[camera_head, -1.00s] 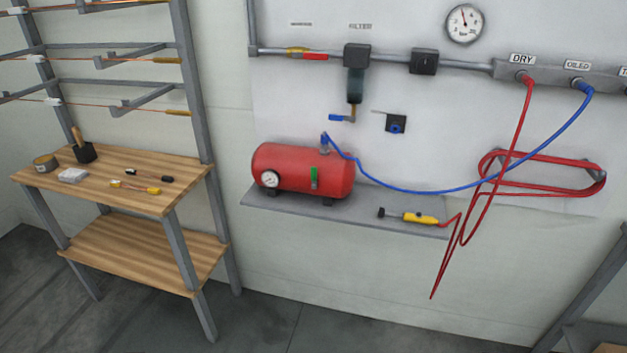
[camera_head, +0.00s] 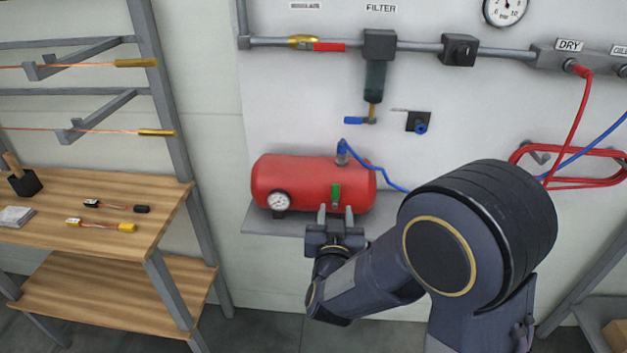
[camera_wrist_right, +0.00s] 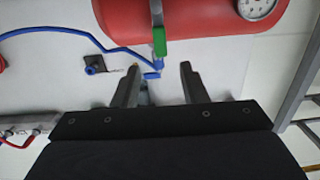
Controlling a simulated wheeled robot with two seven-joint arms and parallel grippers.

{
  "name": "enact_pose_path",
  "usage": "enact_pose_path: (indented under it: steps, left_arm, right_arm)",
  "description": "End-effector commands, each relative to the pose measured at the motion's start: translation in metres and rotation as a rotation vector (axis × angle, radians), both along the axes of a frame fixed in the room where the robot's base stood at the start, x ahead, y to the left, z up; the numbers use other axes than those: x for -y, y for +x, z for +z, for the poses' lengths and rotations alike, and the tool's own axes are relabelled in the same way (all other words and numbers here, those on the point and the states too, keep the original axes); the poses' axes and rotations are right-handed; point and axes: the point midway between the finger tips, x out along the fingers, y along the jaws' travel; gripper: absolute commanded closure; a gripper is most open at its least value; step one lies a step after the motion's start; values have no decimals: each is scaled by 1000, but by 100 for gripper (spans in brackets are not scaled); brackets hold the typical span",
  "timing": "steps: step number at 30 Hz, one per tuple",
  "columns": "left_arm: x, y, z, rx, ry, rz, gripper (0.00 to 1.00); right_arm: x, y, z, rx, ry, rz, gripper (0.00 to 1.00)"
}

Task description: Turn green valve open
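The green valve handle (camera_head: 336,193) is on the front of the red air tank (camera_head: 300,180), pointing up and down. It also shows in the right wrist view (camera_wrist_right: 159,42), attached to a pale metal stem. My right gripper (camera_head: 335,213) is open and empty, with one finger to each side of the handle's line. In the right wrist view its fingertips (camera_wrist_right: 160,67) lie a little short of the handle, which appears centred between them. I see no clear contact. My left gripper is not in view.
The tank stands on a grey wall shelf (camera_head: 262,220), partly hidden by my right arm. A gauge (camera_head: 278,201) sits left of the handle, and a blue hose (camera_head: 380,177) leaves the tank's top. A wooden workbench (camera_head: 120,220) stands at the left.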

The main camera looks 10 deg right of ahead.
Motion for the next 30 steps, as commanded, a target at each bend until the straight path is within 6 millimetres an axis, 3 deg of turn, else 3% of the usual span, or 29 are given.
enact_pose_path:
  steps: [5, 18, 29, 30]
  left_arm:
    - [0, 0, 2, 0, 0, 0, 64]
    - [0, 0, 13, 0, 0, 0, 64]
    - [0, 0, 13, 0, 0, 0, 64]
    - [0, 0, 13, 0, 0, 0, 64]
  right_arm:
    - [1, 8, 4, 35, -38, -19, 61]
    - [19, 68, 4, 32, -35, -16, 61]
    - [20, 74, 3, 31, -34, -15, 61]
    - [20, 74, 3, 31, -34, -15, 65]
